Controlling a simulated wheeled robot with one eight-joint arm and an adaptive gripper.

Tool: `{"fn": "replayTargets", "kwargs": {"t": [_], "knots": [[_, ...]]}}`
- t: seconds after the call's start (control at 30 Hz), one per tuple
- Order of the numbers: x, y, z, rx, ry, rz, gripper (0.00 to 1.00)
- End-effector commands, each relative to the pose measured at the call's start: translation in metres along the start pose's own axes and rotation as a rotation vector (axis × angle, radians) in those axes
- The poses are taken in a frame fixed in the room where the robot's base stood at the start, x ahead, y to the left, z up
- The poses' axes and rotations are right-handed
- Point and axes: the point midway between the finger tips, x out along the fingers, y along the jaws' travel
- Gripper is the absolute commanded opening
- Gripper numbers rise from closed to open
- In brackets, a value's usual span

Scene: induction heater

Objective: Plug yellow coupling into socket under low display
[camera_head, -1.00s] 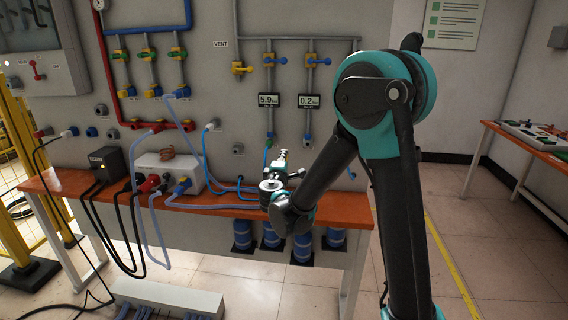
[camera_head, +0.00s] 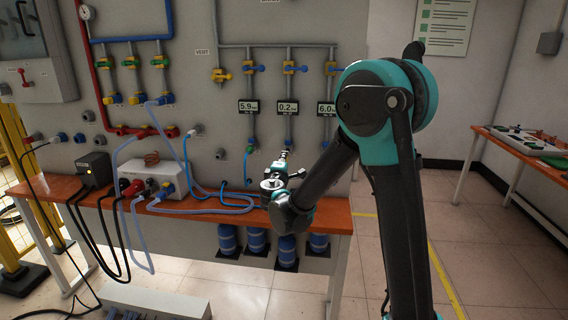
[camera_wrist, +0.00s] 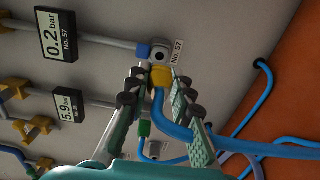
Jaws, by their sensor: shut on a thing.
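The low display (camera_head: 288,108) reads 0.2 bar, between displays reading 5.9 and 6.0; it also shows in the wrist view (camera_wrist: 56,36). Its pipe leads to a blue fitting (camera_wrist: 143,50) and a grey round socket (camera_wrist: 159,53) labelled No. 57. My gripper (camera_wrist: 157,86) is shut on the yellow coupling (camera_wrist: 161,76), which has a blue hose (camera_wrist: 172,128) behind it. The coupling is right beside the socket mouth; I cannot tell if they touch or are joined. In the head view my gripper (camera_head: 284,156) is below the low display, and the coupling is hidden.
The 5.9 bar display (camera_head: 248,107) has a green coupling (camera_wrist: 144,128) on its line, close to my gripper. The orange bench (camera_head: 335,222) lies below, with blue hoses, a white box (camera_head: 152,178) and a black box (camera_head: 94,168). Floor to the right is clear.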

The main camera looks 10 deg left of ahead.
Motion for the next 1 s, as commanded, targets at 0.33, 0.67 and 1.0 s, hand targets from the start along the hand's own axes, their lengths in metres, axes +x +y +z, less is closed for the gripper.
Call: {"fn": "replayTargets", "kwargs": {"t": [0.33, 0.67, 1.0], "knots": [[0.026, 0.000, 0.000, 0.000, -0.001, 0.000, 0.00], [0.046, 0.000, 0.000, 0.000, -0.001, 0.000, 0.00], [0.049, 0.000, 0.000, 0.000, 0.000, 0.000, 0.00]]}}
